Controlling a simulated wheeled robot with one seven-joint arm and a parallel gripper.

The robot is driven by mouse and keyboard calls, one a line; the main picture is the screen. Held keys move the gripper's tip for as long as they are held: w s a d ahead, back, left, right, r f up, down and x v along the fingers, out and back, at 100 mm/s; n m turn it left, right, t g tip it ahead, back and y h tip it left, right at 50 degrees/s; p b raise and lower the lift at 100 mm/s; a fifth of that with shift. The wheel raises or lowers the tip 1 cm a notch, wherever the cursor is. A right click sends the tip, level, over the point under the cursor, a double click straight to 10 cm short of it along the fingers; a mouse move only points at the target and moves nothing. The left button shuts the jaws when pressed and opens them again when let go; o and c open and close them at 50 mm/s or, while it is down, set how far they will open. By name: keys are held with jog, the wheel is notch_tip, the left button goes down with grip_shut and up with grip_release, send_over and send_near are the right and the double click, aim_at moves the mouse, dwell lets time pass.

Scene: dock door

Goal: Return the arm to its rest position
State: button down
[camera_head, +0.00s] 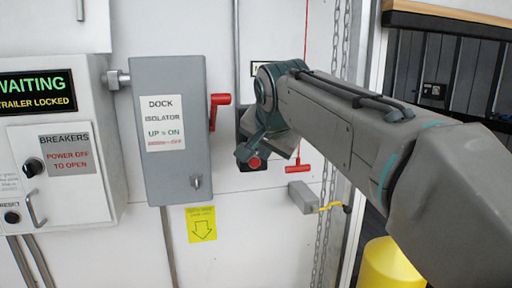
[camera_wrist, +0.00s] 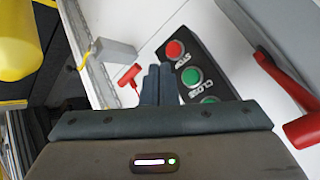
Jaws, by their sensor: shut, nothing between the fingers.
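My gripper (camera_head: 244,153) is at the end of my arm, which reaches in from the right in the head view. Its fingers are shut and empty, and they also show in the wrist view (camera_wrist: 160,82). They are in front of a dark push-button box (camera_wrist: 203,70) on the wall, beside its red STOP button (camera_wrist: 175,50) and green CLOSE button (camera_wrist: 191,76). A third green button is partly hidden by the gripper. Whether the fingers touch the box I cannot tell. My wrist and forearm hide most of the box in the head view.
Left of my gripper is the grey dock isolator (camera_head: 172,185) with its red lever (camera_head: 219,99) sticking out. A red pull handle (camera_head: 298,168), a small grey box (camera_head: 304,196) and a chain (camera_head: 323,232) are to the right. A yellow post (camera_head: 388,268) stands below my forearm.

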jog(key=s+d+f+n+g, duration=0.1)
jog(key=s+d+f, duration=0.4)
jog(key=s+f, duration=0.3)
jog(key=s+d+f+n+g+h, duration=0.1)
jog(key=s+d+f, duration=0.4)
jog(key=f, duration=0.5)
jog(key=s+d+f+n+g, duration=0.3)
jog(key=s+d+f, duration=0.2)
jog(key=s+f, duration=0.4)
jog(key=shift+s+d+h, duration=0.2)
jog(key=shift+s+h, duration=0.1)
jog(key=shift+s, duration=0.55)
